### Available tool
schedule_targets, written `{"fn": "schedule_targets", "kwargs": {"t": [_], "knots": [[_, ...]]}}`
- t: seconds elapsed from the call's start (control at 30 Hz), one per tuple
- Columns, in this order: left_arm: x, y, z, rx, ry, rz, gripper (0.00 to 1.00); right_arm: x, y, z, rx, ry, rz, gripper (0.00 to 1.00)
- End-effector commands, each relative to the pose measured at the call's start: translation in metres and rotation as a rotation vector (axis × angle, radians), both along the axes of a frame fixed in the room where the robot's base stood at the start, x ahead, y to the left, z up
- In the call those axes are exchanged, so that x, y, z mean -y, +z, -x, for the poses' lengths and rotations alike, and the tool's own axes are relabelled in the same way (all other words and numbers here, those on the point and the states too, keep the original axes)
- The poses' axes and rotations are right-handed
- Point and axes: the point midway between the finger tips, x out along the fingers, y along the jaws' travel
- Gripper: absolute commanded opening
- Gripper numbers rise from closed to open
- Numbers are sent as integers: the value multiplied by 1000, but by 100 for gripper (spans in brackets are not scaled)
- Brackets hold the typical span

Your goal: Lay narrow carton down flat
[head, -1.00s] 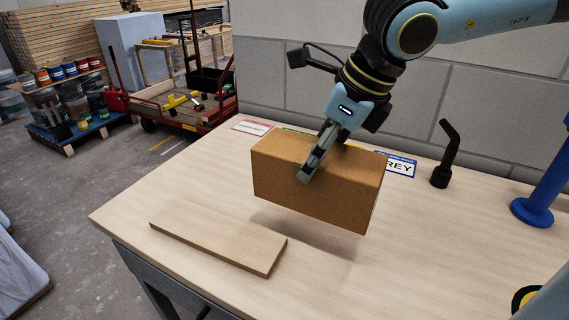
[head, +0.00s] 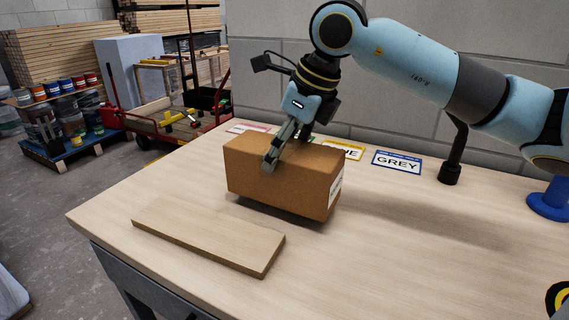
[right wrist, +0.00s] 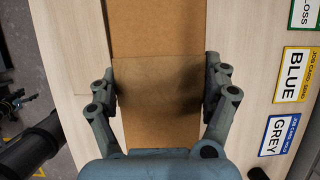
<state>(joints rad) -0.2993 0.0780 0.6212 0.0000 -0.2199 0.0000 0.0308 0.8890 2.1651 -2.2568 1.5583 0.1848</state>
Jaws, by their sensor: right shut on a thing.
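The narrow carton (head: 275,189) is a brown cardboard box with a white label on its right end. In the head view it lies lengthwise, low over the table, with a dark shadow close under it; I cannot tell whether its bottom touches. My right gripper (head: 284,152) is shut across the carton from above, with one finger on the near face and the other hidden behind it. The right wrist view shows both fingers on the sides of the carton (right wrist: 160,110). My left gripper is not in view.
A flat wooden batten (head: 208,236) lies just in front of the carton on the table (head: 400,260). Job cards, including the GREY card (head: 397,162), lie along the back. A black bent stand (head: 452,155) and a blue stand (head: 548,203) are at the right.

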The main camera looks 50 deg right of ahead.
Motion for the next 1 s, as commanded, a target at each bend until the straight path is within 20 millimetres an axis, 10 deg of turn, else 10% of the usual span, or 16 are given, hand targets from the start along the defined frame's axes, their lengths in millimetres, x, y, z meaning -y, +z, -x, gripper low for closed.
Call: {"fn": "schedule_targets", "kwargs": {"t": [0.5, 0.53, 0.67, 1.0], "knots": [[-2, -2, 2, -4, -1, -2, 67, 0, -30, 0, 1, 1, 1, 23], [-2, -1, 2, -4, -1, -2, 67, 0, -30, 1, -1, 0, 1, 84], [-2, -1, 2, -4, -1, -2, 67, 0, -29, 1, -1, 0, 1, 100], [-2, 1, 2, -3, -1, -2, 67, 1, -26, 1, 0, 0, 2, 100]]}}
